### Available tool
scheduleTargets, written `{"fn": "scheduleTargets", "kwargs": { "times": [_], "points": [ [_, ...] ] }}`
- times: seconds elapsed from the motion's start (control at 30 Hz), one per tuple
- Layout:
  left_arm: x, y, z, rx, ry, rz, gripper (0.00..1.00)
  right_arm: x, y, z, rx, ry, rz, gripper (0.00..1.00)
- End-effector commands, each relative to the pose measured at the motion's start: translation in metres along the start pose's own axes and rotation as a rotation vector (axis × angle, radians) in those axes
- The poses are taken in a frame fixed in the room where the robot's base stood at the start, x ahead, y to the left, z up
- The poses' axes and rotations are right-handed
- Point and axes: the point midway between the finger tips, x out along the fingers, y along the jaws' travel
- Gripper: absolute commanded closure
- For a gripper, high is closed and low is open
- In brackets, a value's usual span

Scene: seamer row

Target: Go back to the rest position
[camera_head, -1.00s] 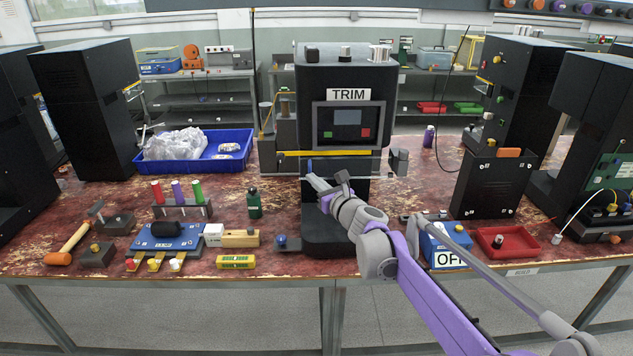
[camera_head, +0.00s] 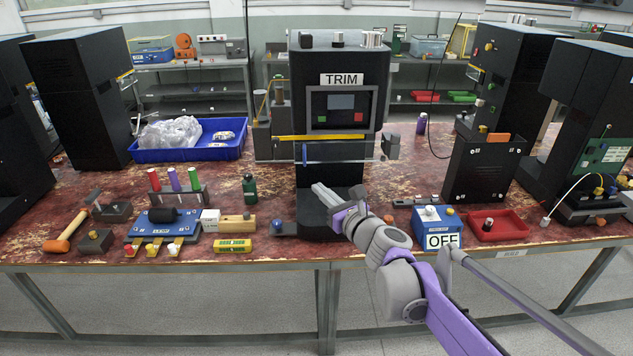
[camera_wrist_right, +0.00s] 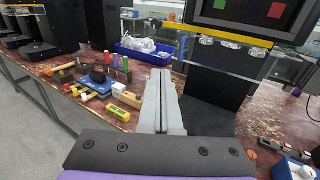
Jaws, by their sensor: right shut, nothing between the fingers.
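My right gripper (camera_head: 325,193) is shut and empty. It is in front of the black TRIM machine (camera_head: 341,110), low over the machine's dark base (camera_head: 316,222). In the right wrist view the shut fingers (camera_wrist_right: 162,92) point away, with the machine's base to their right. The machine has a screen and a yellow bar with a clear guard below it. My left gripper is not in view.
A blue OFF box (camera_head: 437,222) and a red tray (camera_head: 497,226) lie right of my arm. A blue bin (camera_head: 190,154) with clear bags, a blue fixture (camera_head: 166,224), a yellow block (camera_head: 232,246) and a mallet (camera_head: 72,228) are on the left. Black machines stand on both sides.

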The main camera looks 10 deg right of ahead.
Motion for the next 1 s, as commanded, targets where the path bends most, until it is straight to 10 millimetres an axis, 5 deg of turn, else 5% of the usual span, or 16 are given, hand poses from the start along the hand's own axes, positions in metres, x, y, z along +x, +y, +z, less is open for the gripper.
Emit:
{"fn": "scheduleTargets", "kwargs": {
  "times": [0.13,0.27,0.4,0.57,0.8,1.0],
  "points": [
    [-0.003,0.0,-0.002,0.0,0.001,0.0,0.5,-0.013,0.015,-0.001,-0.11,0.024,0.033,1.0],
    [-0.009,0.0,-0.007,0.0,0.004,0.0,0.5,-0.042,0.053,-0.01,-0.445,0.092,0.146,1.0],
    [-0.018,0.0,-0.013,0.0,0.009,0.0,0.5,-0.094,0.099,-0.04,-0.953,0.183,0.349,1.0],
    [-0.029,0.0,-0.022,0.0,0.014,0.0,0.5,-0.166,0.128,-0.089,-1.518,0.272,0.637,1.0],
    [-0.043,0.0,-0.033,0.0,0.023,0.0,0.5,-0.274,0.118,-0.157,-2.212,0.37,1.149,1.0],
    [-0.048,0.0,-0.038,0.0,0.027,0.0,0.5,-0.323,0.097,-0.181,-2.475,0.413,1.444,1.0]
  ]
}}
